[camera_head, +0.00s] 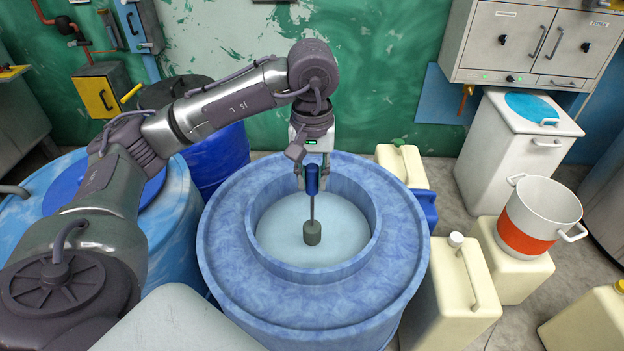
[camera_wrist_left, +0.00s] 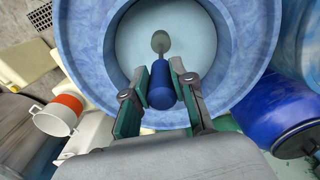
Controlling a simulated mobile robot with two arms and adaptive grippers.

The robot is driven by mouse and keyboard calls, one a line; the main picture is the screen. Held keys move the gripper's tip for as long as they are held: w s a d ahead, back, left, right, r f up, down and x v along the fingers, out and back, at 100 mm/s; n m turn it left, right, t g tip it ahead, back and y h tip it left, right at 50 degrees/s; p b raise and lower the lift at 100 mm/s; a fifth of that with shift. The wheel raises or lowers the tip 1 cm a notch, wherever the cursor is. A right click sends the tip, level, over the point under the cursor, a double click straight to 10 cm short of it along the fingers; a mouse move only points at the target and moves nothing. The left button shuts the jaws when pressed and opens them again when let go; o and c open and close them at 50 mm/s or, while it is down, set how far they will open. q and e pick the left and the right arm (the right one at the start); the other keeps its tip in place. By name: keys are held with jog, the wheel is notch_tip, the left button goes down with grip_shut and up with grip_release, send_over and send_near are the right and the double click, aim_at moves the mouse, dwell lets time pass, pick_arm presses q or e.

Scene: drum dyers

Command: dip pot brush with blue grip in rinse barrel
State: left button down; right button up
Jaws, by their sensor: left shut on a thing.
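The pot brush with the blue grip (camera_head: 312,180) hangs upright from my left gripper (camera_head: 312,178), its dark head (camera_head: 312,233) at the bottom. My left gripper is shut on the blue grip, which also shows between its fingers in the left wrist view (camera_wrist_left: 160,88). The rinse barrel (camera_head: 235,275) is a large mottled blue drum with a round opening and pale liquid (camera_head: 340,235) inside. The brush head is over the opening, in line with the liquid. I cannot tell whether it touches the surface. My right gripper is not in view.
Cream jerrycans (camera_head: 455,295) stand close to the barrel's right. A white pot with an orange band (camera_head: 540,210) sits on one. A lighter blue drum (camera_head: 180,215) and a dark blue barrel (camera_head: 220,160) crowd the left. Grey cabinets (camera_head: 530,45) hang at the back right.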

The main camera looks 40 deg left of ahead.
pick_arm(q)
jog(key=shift+r+p, duration=1.9)
jog(key=shift+r, duration=1.6)
